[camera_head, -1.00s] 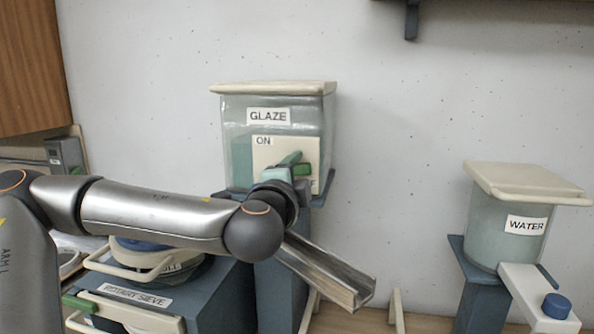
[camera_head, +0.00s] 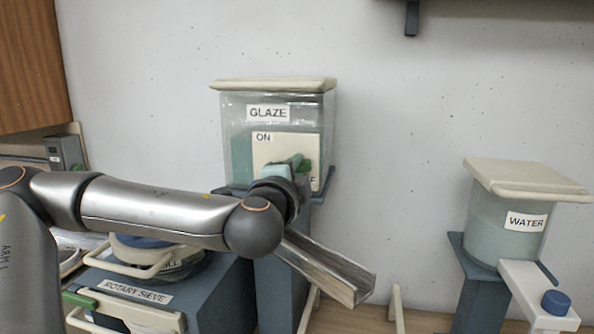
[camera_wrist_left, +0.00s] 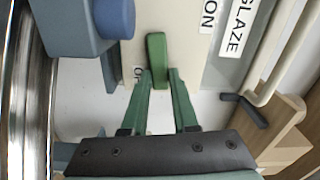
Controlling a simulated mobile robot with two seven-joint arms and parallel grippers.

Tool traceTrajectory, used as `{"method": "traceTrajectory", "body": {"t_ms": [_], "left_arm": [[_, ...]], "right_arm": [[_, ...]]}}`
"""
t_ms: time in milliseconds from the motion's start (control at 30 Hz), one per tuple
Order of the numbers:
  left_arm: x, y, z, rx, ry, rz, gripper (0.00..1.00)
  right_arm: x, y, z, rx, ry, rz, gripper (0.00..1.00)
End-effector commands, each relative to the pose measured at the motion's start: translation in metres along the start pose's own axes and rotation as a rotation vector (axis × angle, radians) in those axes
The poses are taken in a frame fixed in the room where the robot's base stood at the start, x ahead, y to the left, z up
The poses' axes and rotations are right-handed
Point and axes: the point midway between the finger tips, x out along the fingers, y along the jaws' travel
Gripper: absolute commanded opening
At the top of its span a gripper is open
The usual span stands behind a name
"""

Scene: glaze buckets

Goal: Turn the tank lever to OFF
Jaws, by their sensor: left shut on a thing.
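The glaze tank (camera_head: 237,120) stands at the back middle, with a cream panel (camera_head: 290,148) on its front reading ON; a second label is partly covered. The green tank lever (camera_head: 304,166) is in front of the panel, partly hidden by my gripper. My left gripper (camera_head: 295,163) is at the lever. In the left wrist view the lever (camera_wrist_left: 157,56) shows as a green bar between my two green fingers (camera_wrist_left: 160,80), which are shut on it. The ON label (camera_wrist_left: 208,14) is to its right there, and part of the other label is beside the lever. My right gripper is not in view.
A metal chute (camera_head: 325,268) slopes down below my left wrist. The rotary sieve (camera_head: 225,290) stands below my left arm. The water tank (camera_head: 500,228) with a blue knob (camera_head: 556,304) is at the right. The wall between the tanks is clear.

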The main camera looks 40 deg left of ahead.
Motion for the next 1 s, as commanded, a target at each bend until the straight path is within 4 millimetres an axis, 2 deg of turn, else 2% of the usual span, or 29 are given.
{"method": "traceTrajectory", "body": {"t_ms": [300,567,600,833,1000], "left_arm": [[0.000,0.007,0.000,0.164,0.001,-0.003,0.00],[0.000,0.007,0.000,0.171,0.002,0.000,0.00],[0.000,0.007,0.000,0.171,0.002,0.000,0.31],[0.000,0.007,0.000,0.169,0.001,0.000,0.56],[0.000,0.007,0.000,0.168,0.001,0.000,0.57]], "right_arm": [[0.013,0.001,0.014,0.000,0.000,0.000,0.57],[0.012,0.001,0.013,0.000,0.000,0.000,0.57],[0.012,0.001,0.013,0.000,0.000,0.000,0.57],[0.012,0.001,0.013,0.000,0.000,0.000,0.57],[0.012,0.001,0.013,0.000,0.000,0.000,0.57]]}}
